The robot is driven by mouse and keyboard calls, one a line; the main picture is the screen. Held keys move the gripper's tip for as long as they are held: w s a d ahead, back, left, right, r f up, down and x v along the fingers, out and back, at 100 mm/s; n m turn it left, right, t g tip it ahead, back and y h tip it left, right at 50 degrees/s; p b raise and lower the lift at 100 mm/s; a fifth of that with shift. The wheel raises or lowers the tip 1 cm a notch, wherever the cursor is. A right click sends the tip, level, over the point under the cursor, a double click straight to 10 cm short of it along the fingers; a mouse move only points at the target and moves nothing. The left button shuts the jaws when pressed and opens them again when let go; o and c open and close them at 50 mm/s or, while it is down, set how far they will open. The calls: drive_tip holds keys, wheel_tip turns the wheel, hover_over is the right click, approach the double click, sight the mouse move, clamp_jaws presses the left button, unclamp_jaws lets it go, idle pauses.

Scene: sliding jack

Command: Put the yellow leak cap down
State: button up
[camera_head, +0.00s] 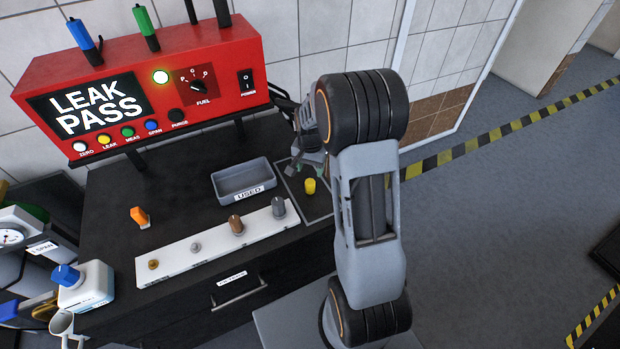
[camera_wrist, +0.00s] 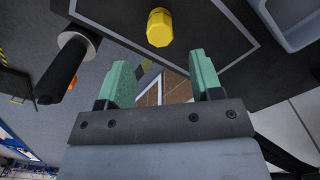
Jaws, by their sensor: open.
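The yellow leak cap (camera_head: 310,186) stands on the dark, pale-outlined square at the right end of the black bench top. It also shows in the wrist view (camera_wrist: 159,27), beyond the fingertips and apart from them. My gripper (camera_wrist: 160,75) is open, with its two green fingers spread and nothing between them. In the head view my gripper (camera_head: 312,168) is just behind the cap, partly hidden by my arm.
A grey tray marked USED (camera_head: 243,181) sits left of the cap. A white strip (camera_head: 215,243) with several fittings lies in front. The red analyser (camera_head: 145,85) shows LEAK PASS. An orange item (camera_head: 140,217) stands at left. A dark-handled object (camera_wrist: 66,66) shows in the wrist view.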

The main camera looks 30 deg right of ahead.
sight(309, 184)
drive_tip(key=s+a+r+n+t, duration=0.2)
drive_tip(key=s+a+r+n, duration=0.2)
drive_tip(key=s+r, duration=0.4)
drive_tip(key=s+a+r+n+t, duration=0.2)
drive_tip(key=s+a+r+n, duration=0.3)
drive_tip(key=s, duration=0.4)
wheel_tip(309, 184, up, 3)
drive_tip(key=shift+a+f, duration=0.15)
drive_tip(key=shift+a, duration=0.3)
drive_tip(key=shift+s, duration=0.1)
idle(1.3)
